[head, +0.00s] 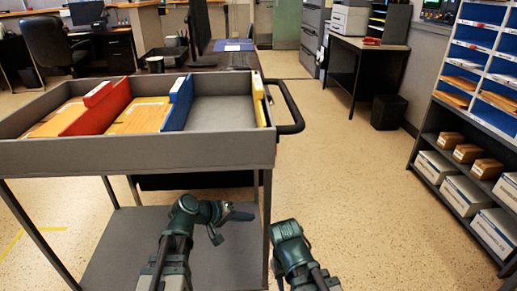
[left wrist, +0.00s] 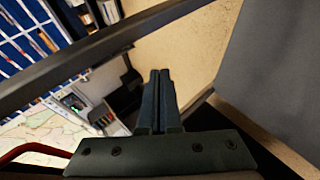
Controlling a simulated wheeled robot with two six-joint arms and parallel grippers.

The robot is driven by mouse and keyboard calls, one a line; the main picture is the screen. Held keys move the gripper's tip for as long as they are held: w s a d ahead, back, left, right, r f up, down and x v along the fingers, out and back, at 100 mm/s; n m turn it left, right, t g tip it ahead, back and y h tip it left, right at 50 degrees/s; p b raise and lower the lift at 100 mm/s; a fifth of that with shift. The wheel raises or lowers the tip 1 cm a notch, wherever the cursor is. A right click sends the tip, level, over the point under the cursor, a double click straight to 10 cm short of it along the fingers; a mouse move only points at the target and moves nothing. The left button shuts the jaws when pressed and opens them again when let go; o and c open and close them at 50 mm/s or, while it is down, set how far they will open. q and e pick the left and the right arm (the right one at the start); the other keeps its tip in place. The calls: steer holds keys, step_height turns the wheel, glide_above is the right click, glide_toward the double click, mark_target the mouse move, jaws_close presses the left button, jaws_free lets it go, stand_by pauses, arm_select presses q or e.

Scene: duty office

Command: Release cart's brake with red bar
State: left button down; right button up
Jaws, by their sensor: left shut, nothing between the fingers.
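The cart is grey with a tray top (head: 120,155) and a lower shelf (head: 110,240), and stands at the left and front in the head view. A black push handle (head: 296,112) sticks out at its right end. My left gripper (head: 243,215) is below the tray, over the lower shelf, pointing right. Its fingers (left wrist: 158,75) are shut and empty in the left wrist view. A curved red bar (left wrist: 38,150) shows at the lower left of that view, apart from the fingertips; its ends are hidden. My right arm shows at the bottom, but its gripper cannot be made out.
The tray holds orange folders (head: 140,116) and red and blue dividers (head: 178,103). A shelf unit (head: 456,128) with boxes stands at the right. A desk (head: 368,46) and a black bin (head: 388,112) are farther back. The floor right of the cart is clear.

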arm_select(q)
steer(key=w+a+r+n+t+h, duration=0.1)
steer(key=w+a+r+n+t, duration=0.2)
steer(key=r, duration=0.5)
steer(key=w+a+r+n+t+h, duration=0.1)
steer(key=w+a+r+n+t, duration=0.3)
steer(key=w+r+n+t, duration=0.1)
step_height(320, 180, up, 3)
steer(key=shift+w+f+n+t+h, duration=0.1)
steer(key=shift+w+n+t+h, duration=0.3)
steer(key=shift+t, duration=0.2)
steer(key=s+d+p+x, duration=0.1)
steer(key=d+p+x, duration=0.1)
steer(key=x, duration=1)
steer(key=shift+d+r, duration=0.25)
steer(key=shift+d, duration=0.05)
steer(key=shift+f, duration=0.1)
